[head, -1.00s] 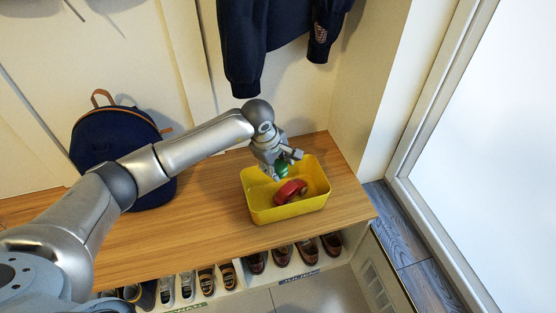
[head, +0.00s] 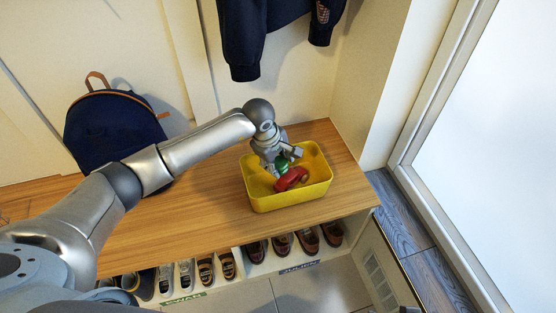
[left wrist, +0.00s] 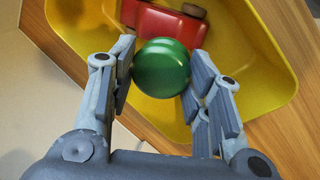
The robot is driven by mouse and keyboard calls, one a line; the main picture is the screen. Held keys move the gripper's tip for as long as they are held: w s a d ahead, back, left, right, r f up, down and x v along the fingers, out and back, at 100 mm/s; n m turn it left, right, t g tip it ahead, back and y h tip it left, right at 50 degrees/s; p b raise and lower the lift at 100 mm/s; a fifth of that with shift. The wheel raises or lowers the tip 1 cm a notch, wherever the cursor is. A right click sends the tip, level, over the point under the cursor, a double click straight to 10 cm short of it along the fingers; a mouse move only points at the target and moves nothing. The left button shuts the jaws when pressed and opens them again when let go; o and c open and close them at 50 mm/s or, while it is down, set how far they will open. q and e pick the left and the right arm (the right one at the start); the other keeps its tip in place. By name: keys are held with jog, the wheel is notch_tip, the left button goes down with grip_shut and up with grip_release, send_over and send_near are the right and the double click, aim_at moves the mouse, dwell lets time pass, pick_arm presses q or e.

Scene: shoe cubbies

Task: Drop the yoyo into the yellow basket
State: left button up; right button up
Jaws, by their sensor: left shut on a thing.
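The green yoyo (head: 281,165) is held between the fingers of my left gripper (head: 279,163). In the left wrist view the yoyo (left wrist: 161,68) shows as a round glossy green disc between both fingertips of the left gripper (left wrist: 160,80). The yellow basket (head: 290,200) stands on the wooden bench top. The yoyo is over the basket's opening, close to a red object inside; whether they touch I cannot tell. The basket also shows in the left wrist view (left wrist: 262,60). My right gripper is not in view.
A red toy-like object (head: 292,179) lies in the basket. A navy backpack (head: 112,130) stands at the left of the wooden bench (head: 200,225). Shoes (head: 282,243) fill cubbies below. A dark jacket (head: 245,40) hangs above. Bench top left of the basket is clear.

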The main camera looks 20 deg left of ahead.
pick_arm(q)
jog(key=o, duration=1.2)
jog(key=shift+o, duration=0.2)
jog(key=shift+r, duration=0.1)
jog(key=v, duration=1.1)
jog(key=shift+r, duration=0.4)
jog(key=shift+s, duration=0.1)
